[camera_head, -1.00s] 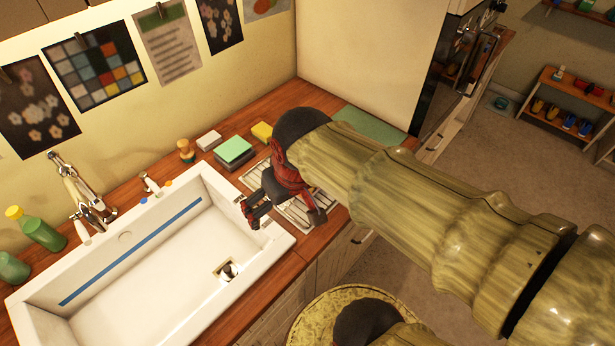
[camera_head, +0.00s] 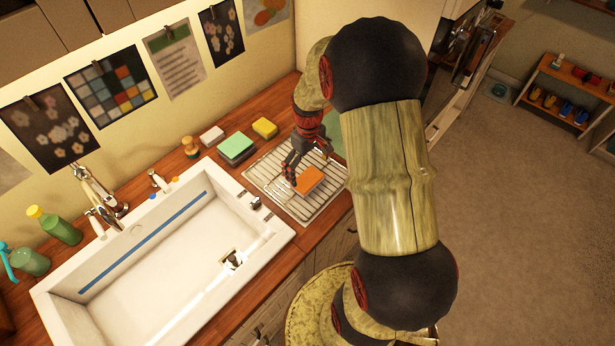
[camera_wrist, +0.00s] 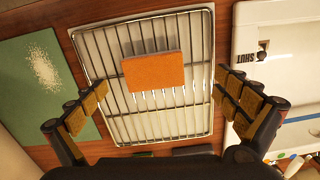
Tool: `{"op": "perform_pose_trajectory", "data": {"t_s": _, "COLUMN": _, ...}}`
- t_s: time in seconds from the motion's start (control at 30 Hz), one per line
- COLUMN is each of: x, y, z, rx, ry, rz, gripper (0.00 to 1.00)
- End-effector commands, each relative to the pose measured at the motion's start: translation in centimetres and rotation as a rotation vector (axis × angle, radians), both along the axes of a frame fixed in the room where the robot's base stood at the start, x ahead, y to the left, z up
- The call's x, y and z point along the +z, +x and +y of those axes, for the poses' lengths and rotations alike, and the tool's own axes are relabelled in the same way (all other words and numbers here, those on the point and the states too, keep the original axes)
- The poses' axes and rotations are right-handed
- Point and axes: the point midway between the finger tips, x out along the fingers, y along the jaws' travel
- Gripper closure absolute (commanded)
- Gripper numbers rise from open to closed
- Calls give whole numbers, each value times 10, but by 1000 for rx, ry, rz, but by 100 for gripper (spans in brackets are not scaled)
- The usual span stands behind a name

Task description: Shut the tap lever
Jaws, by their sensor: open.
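A small dark metal lever (camera_head: 254,203) stands on the sink's right rim. In the wrist view the lever (camera_wrist: 262,52) is at the right, beside a label reading SHUT (camera_wrist: 241,58). A chrome tap (camera_head: 97,192) stands at the sink's back left. A smaller tap fitting (camera_head: 160,182) with blue and orange marks is on the back rim. My gripper (camera_head: 291,172) is over the wire rack, to the right of the lever and apart from it. In the wrist view my gripper (camera_wrist: 159,88) is open, its fingers wide apart with nothing between them touching.
An orange sponge (camera_wrist: 154,71) lies on the wire rack (camera_wrist: 198,120) below my gripper; it also shows in the head view (camera_head: 309,180). A green mat (camera_wrist: 35,75) is beside the rack. Sponges (camera_head: 237,148) stand behind. The white sink (camera_head: 165,255) is empty.

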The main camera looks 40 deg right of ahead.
Motion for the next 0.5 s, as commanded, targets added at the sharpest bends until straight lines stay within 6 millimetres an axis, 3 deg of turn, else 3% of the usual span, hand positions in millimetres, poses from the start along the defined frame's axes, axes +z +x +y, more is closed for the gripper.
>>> {"op": "perform_pose_trajectory", "data": {"t_s": 0.17, "x": -8, "y": 16, "z": -12, "rx": 98, "ry": -11, "rz": -25, "gripper": 0}}
{"op": "perform_pose_trajectory", "data": {"t_s": 0.5, "x": -36, "y": 17, "z": -11, "rx": 108, "ry": -12, "rz": -27, "gripper": 0}}
